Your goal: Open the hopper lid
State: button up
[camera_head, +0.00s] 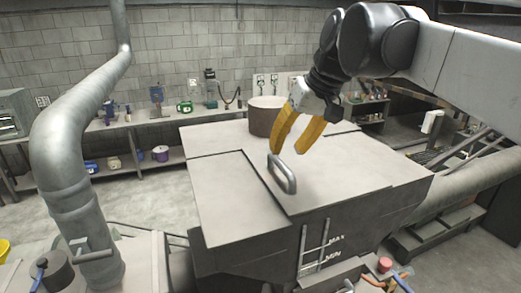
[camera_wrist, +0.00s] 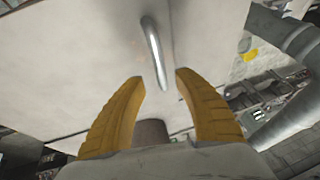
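The hopper lid (camera_head: 325,170) is a flat, pale panel on top of a dark, boxy hopper, and it lies closed. Its metal handle (camera_head: 282,174) is a raised bar near the lid's left edge. My gripper (camera_head: 290,142) has two yellow fingers and hangs just above and behind the handle. In the wrist view the fingers (camera_wrist: 159,78) are apart with nothing between them. The handle (camera_wrist: 155,52) shows just beyond the fingertips, its lower end near the gap between them. I cannot tell whether a finger touches it.
A brown round container (camera_head: 264,116) stands at the back of the hopper top. A thick grey pipe (camera_head: 65,150) rises at the left. A shelf (camera_head: 150,118) with several small items runs along the back wall. The left part of the hopper top (camera_head: 235,195) is bare.

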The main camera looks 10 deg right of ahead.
aim_at(280, 161)
jog(key=x, duration=0.3)
jog(key=shift+w+a+f, duration=0.15)
jog(key=shift+w+a, duration=0.1)
jog(key=shift+w, duration=0.05)
jog(key=shift+s+d+f, duration=0.2)
jog(key=shift+f, duration=0.3)
jog(key=shift+w+a+f, duration=0.3)
jog(key=shift+w+a, duration=0.05)
jog(key=shift+w, duration=0.05)
jog(key=shift+s+d+r, duration=0.1)
jog(key=shift+s, duration=0.15)
grip_shut()
